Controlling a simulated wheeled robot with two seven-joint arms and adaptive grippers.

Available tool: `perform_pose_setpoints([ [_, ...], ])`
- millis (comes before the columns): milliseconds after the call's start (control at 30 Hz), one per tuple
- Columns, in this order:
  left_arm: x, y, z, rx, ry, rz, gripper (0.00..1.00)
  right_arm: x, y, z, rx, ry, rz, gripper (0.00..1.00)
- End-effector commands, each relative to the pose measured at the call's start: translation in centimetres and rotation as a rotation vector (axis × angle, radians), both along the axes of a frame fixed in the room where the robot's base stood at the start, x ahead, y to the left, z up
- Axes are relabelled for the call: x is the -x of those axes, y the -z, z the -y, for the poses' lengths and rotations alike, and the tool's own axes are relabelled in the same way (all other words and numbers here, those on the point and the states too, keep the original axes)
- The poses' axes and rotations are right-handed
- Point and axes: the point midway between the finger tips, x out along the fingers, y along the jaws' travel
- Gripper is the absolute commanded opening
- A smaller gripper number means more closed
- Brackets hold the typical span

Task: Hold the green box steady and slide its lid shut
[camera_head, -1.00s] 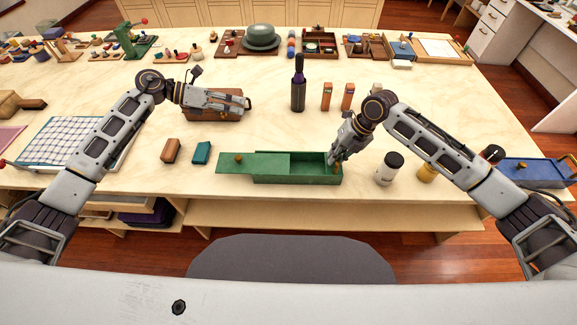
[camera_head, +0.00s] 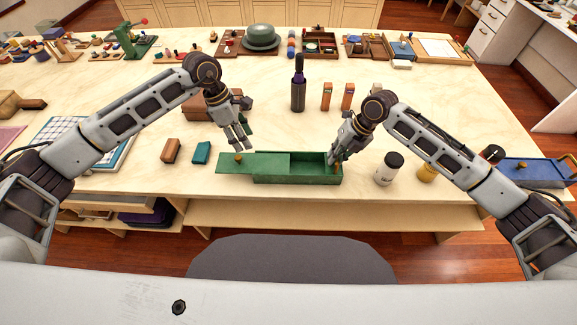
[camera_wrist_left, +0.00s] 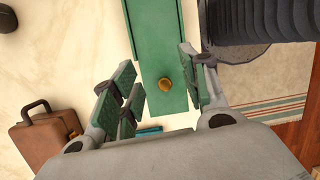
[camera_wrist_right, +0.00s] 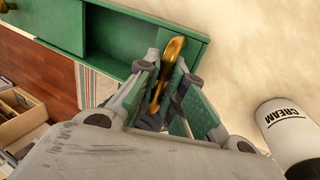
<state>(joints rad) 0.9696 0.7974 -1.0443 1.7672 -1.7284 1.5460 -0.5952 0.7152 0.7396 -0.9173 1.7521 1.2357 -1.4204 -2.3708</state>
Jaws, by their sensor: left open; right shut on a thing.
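The green box (camera_head: 298,180) stands near the table's front edge. Its green lid (camera_head: 262,165) sticks out to the left, leaving the right part of the box open. A brass knob (camera_head: 239,159) is at the lid's left end; the knob also shows in the left wrist view (camera_wrist_left: 165,85). My left gripper (camera_head: 240,141) is open, pointing down above the knob, with its fingers on either side in its wrist view. My right gripper (camera_head: 337,158) is shut at the box's right end, on a brass piece (camera_wrist_right: 170,66) there; its exact contact is partly hidden.
A cream jar (camera_head: 389,169) stands right of the box, near my right arm. A brown case (camera_head: 201,109) and a dark bottle (camera_head: 298,88) stand behind.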

Motion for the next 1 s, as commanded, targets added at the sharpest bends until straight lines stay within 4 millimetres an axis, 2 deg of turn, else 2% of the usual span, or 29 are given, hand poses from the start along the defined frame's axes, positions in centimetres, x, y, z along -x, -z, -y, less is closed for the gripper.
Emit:
perform_pose_setpoints([
  [200,0.4,0.1,-1.7,-0.175,0.084,0.052,0.45,0.0,0.0,0.0,0.0,0.0,0.001,0.0],
  [400,0.5,0.2,-2.6,-0.259,0.119,0.075,0.45,0.0,0.0,0.0,0.0,0.0,0.001,0.0],
  [1000,0.6,0.5,-2.8,-0.273,0.125,0.078,0.45,0.0,0.0,0.0,0.0,0.0,0.001,0.0],
])
